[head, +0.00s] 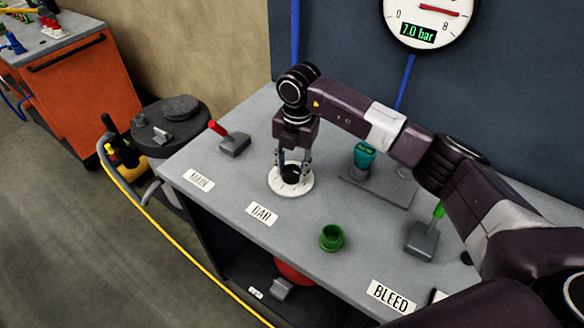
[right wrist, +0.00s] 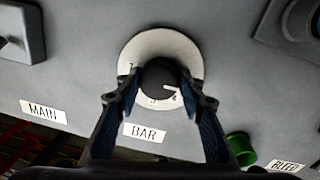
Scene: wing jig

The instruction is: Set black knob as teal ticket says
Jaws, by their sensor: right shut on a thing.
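The black knob (head: 291,174) sits on a round white dial (head: 278,188) behind the BAR label (head: 262,214). My right gripper (head: 292,168) comes down from above and is shut on the knob. In the right wrist view its fingers stand on both sides of the knob (right wrist: 158,76). The knob's white mark points to the lower right, near a digit that looks like 4; other dial digits are partly hidden. A teal item (head: 364,155) with small dark lettering stands behind the dial; I cannot read it. My left gripper is not in view.
The wall gauge (head: 432,14) shows 7.0 bar. A red-handled lever (head: 232,142) is by the MAIN label (head: 199,180), a green-handled lever (head: 424,236) is at the right. A green cup-like ring (head: 331,237) stands near the bench front, left of the BLEED label (head: 391,297).

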